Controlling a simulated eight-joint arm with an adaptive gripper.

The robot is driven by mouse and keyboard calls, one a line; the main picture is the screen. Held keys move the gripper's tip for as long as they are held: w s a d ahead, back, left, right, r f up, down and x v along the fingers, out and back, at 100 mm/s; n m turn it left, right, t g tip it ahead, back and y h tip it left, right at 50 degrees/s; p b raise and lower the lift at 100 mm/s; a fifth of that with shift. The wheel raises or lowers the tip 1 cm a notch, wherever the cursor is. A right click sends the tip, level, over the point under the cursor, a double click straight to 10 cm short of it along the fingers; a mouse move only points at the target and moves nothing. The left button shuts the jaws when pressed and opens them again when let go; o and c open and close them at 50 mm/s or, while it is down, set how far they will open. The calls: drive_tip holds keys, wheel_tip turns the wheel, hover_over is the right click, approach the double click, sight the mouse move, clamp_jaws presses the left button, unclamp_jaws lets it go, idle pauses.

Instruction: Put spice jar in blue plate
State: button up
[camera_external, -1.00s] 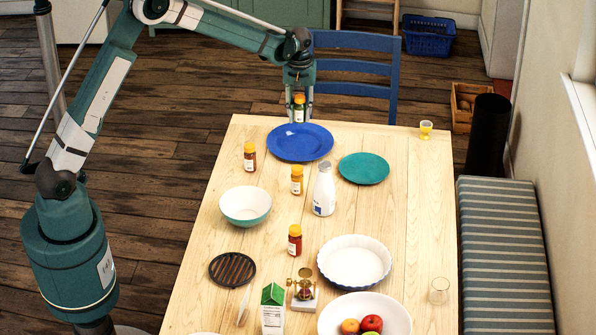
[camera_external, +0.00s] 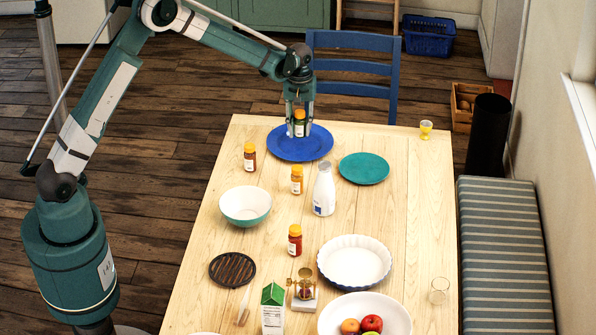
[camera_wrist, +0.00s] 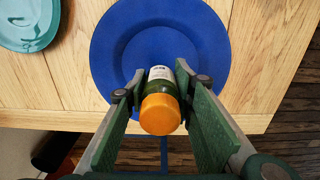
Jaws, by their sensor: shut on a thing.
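A spice jar (camera_external: 300,116) with an orange lid and green contents is between the fingers of my gripper (camera_external: 300,128), which is shut on it. The blue plate (camera_external: 284,146) lies flat at the far end of the table. The jar is over the plate in the outside view; I cannot tell whether its base touches the plate. In the wrist view the jar (camera_wrist: 161,105) is gripped on both sides, lid towards the camera, with the blue plate (camera_wrist: 110,50) behind it.
Other orange-lidded jars (camera_external: 250,157) stand nearby, one more (camera_external: 297,180) beside the white bottle (camera_external: 324,190). A teal plate (camera_external: 364,168) lies to the right of the blue plate. A blue chair (camera_external: 352,60) stands behind the table.

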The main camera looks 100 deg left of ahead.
sight(300, 115)
drive_tip(key=shift+f+b, duration=0.3)
drive_tip(key=shift+f, duration=1.55)
drive_tip(key=shift+f, duration=0.1)
drive_tip(key=o, duration=1)
wheel_tip(300, 115, up, 12)
drive_tip(key=shift+r+p, duration=0.1)
drive_tip(key=shift+p, duration=0.7)
drive_tip(key=shift+d+r, duration=0.1)
